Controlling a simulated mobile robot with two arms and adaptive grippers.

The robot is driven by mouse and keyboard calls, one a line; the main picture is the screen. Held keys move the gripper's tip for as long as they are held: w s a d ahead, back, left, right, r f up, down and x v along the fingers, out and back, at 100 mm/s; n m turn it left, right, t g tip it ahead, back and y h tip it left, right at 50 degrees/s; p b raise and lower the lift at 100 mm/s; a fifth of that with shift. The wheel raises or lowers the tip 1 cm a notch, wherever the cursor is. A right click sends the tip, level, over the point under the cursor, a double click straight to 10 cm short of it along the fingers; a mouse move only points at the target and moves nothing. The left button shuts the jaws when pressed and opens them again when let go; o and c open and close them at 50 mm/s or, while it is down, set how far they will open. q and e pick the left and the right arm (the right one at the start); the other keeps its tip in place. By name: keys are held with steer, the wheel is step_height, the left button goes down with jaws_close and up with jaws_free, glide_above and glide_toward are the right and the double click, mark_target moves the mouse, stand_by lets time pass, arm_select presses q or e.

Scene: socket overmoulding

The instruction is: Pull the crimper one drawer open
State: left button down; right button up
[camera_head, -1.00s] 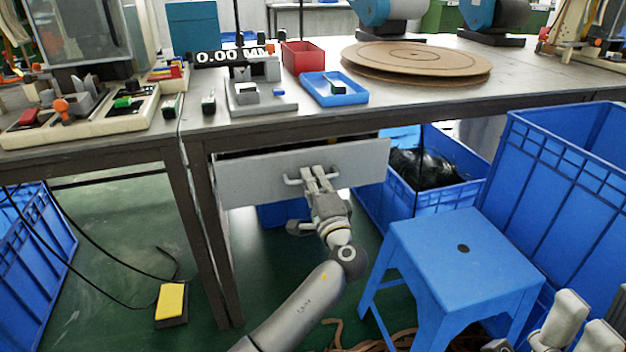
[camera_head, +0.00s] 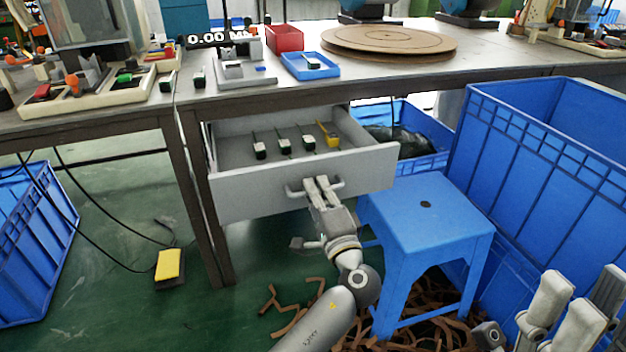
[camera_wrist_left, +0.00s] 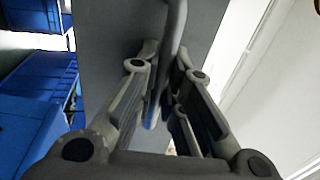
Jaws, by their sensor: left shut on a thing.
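The grey drawer (camera_head: 345,177) under the workbench stands pulled out, and its inside shows. Several small tools with white, green and dark ends and one yellow tool (camera_head: 328,135) lie in it. My left gripper (camera_head: 319,186) is at the front panel, shut on the drawer handle (camera_head: 296,192). In the left wrist view the fingers (camera_wrist_left: 160,95) close around the grey handle bar (camera_wrist_left: 172,45) in front of the drawer panel. My right gripper (camera_head: 570,300) shows at the lower right, away from the drawer; its fingers appear apart with nothing between them.
A blue stool (camera_head: 425,210) stands close to the right of my left arm. Large blue crates (camera_head: 560,170) stand at the right, and another crate (camera_head: 35,240) at the left. Brown scraps (camera_head: 400,320) and a yellow pedal (camera_head: 170,265) lie on the green floor.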

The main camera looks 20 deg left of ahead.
arm_select(q)
steer(key=shift+s+d, duration=0.15)
steer(key=shift+s, duration=0.15)
steer(key=c, duration=1.8)
jaws_free()
steer(key=shift+d, duration=0.1)
steer(key=v, duration=1.2)
steer(key=shift+w, duration=0.1)
